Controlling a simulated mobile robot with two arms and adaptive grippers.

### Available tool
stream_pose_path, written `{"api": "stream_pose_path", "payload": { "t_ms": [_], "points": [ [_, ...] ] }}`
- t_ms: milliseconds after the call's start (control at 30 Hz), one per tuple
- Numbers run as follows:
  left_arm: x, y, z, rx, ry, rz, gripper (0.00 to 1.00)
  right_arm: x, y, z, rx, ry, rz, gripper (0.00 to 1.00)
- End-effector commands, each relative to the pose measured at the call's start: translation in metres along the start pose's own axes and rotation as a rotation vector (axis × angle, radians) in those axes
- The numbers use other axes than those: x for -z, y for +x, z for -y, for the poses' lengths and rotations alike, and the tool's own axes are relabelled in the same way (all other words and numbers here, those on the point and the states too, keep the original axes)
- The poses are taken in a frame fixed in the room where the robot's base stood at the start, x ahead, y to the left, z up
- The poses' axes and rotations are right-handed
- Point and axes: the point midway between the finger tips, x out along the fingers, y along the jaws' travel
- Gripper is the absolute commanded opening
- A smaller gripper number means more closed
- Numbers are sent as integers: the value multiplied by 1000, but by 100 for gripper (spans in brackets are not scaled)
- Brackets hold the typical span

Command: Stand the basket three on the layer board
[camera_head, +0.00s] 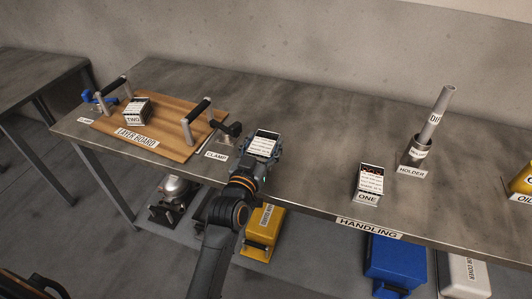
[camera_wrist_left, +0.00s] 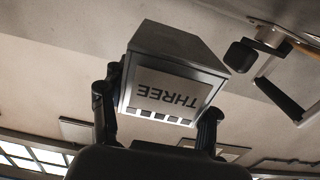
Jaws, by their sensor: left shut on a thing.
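My left gripper (camera_head: 258,160) is shut on basket three (camera_head: 264,141), a small grey metal box with a white label, held at the front of the table just right of the layer board. In the left wrist view the basket (camera_wrist_left: 172,80) reads THREE upside down, with a finger of the left gripper (camera_wrist_left: 157,110) on each side. The wooden layer board (camera_head: 180,100) lies at the table's left, with a handle at either end. Basket two (camera_head: 137,110) stands on its left part. The board's middle is bare. My right gripper is not in view.
A blue clamp (camera_head: 98,101) is at the board's left end and a dark clamp (camera_head: 229,131) at its right. Basket one (camera_head: 368,183) and a holder (camera_head: 415,153) with a grey tube stand to the right. Yellow (camera_head: 262,232) and blue (camera_head: 397,258) items sit below the table's front edge.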

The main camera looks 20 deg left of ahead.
Motion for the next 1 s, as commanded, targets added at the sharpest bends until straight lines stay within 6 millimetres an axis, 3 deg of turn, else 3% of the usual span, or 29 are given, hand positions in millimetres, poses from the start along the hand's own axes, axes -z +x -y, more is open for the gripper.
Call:
{"api": "stream_pose_path", "payload": {
  "t_ms": [200, 367, 767, 800, 900, 1000],
  "points": [
    [-18, 14, -3, 0, 1, -2, 9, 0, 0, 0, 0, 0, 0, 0],
    [-36, 12, -2, 0, 2, -4, 9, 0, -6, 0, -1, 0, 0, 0],
    [-42, 12, -2, 1, 0, -5, 9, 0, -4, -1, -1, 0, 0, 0],
    [-45, 12, -2, 1, 0, -1, 63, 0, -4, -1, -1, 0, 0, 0],
    [-44, 12, -2, 1, 0, -1, 83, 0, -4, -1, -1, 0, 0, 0],
    [-44, 12, -2, 1, 0, -1, 83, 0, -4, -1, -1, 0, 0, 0]
  ]
}}
